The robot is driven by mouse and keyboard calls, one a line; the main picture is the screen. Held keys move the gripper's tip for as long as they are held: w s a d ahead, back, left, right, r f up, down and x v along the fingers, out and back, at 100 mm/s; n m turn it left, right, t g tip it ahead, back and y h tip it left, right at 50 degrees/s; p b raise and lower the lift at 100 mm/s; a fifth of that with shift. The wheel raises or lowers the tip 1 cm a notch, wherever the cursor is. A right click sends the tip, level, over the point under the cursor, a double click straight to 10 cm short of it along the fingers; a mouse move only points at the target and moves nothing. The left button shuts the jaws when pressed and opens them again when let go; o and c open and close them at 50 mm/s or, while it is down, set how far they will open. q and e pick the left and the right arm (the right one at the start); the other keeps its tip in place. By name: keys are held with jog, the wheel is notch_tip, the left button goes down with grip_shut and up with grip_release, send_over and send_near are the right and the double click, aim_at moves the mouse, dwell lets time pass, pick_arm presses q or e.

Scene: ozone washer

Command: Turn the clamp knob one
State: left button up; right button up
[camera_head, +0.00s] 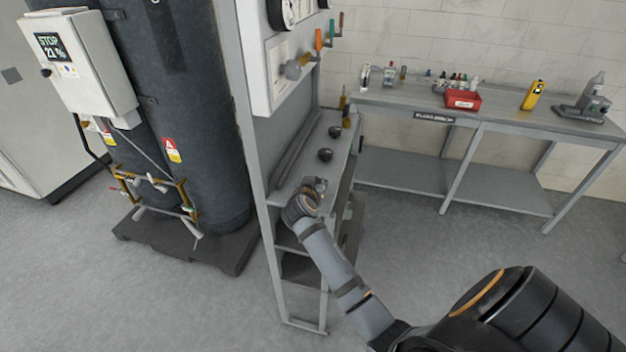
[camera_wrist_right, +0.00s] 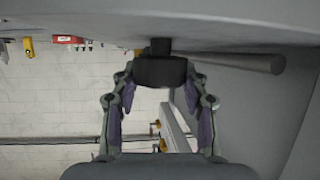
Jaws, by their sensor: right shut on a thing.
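My right gripper (camera_head: 315,186) reaches a narrow grey bench from the lower right, at the near end of a row of black clamp knobs. In the right wrist view, its two fingers (camera_wrist_right: 160,76) are closed on either side of a black clamp knob (camera_wrist_right: 160,71) on a short stem under a grey surface. In the head view the gripper largely hides this knob. Two other black knobs, a middle one (camera_head: 325,154) and a far one (camera_head: 335,131), stand free farther along the bench. I cannot read the held knob's turn angle. My left gripper is not in view.
A grey frame post (camera_head: 250,110) stands left of the bench, beside a dark tank (camera_head: 205,110). Coloured-handled valves (camera_head: 318,40) project above the bench. A back table (camera_head: 500,118) carries a red tray (camera_head: 463,100) and a yellow device (camera_head: 532,95). Open floor lies at right.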

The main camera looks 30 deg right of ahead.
jog(key=n+t+y+p, duration=0.1)
jog(key=n+y+p, duration=0.1)
jog(key=n+t+y+p, duration=0.1)
jog(key=n+y+p, duration=0.1)
jog(key=n+y, duration=0.1)
jog(key=shift+s+d+r+t+y+p, duration=0.1)
jog(key=shift+d+t+y+p, duration=0.05)
jog(key=shift+t+y+p, duration=0.2)
jog(key=shift+n+y, duration=0.45)
jog(key=shift+n, duration=0.15)
jog(key=shift+f+n+t+y, duration=0.25)
jog(key=shift+n+y, duration=0.25)
jog(key=n+y+b, duration=0.1)
jog(key=b, duration=0.2)
jog(key=n+y+b, duration=0.1)
jog(key=y+b, duration=0.1)
jog(key=b, duration=0.1)
jog(key=n+y+b, duration=0.1)
jog(key=b, duration=0.2)
jog(key=shift+f+n+y, duration=0.25)
jog(key=shift+n+y, duration=0.05)
jog(key=shift+n, duration=0.1)
jog(key=shift+r+b, duration=0.2)
jog(key=shift+b, duration=0.5)
jog(key=shift+n+y, duration=0.3)
jog(key=shift+r, duration=0.1)
jog(key=o, duration=1.2)
